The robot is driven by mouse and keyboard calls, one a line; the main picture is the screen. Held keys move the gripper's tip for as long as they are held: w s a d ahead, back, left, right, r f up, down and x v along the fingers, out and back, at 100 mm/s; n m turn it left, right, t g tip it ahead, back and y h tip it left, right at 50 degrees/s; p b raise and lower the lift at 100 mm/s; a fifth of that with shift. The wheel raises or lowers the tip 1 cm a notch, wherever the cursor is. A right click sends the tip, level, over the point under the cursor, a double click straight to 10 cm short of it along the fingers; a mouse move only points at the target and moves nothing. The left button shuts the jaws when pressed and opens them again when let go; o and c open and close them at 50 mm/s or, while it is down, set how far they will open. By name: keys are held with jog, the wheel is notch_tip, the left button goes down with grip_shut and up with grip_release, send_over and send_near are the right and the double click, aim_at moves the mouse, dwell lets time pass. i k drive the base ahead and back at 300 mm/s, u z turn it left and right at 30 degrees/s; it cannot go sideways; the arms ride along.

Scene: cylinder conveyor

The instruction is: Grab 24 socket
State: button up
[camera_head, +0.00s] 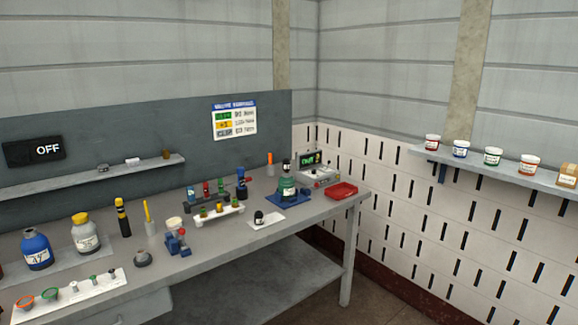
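I cannot pick out a socket marked 24; any such marking is too small to read. A white strip (72,299) at the bench's front left bears several small pieces: an orange ring-like piece (24,303), a green ring-like piece (50,294) and smaller grey and green pieces. A white rack (213,217) farther back holds several small coloured pieces. A small black piece (258,217) stands on a white card. My gripper is not in view.
The grey workbench (243,248) also carries a blue bottle (37,251), a yellow-capped bottle (85,234), a green bottle (287,189) on a blue base, a device with a screen (316,172) and a red tray (341,191). A wall shelf (480,172) holds several jars. Floor shows at lower right.

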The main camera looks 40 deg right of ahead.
aim_at(287, 164)
jog(key=i, duration=0.9)
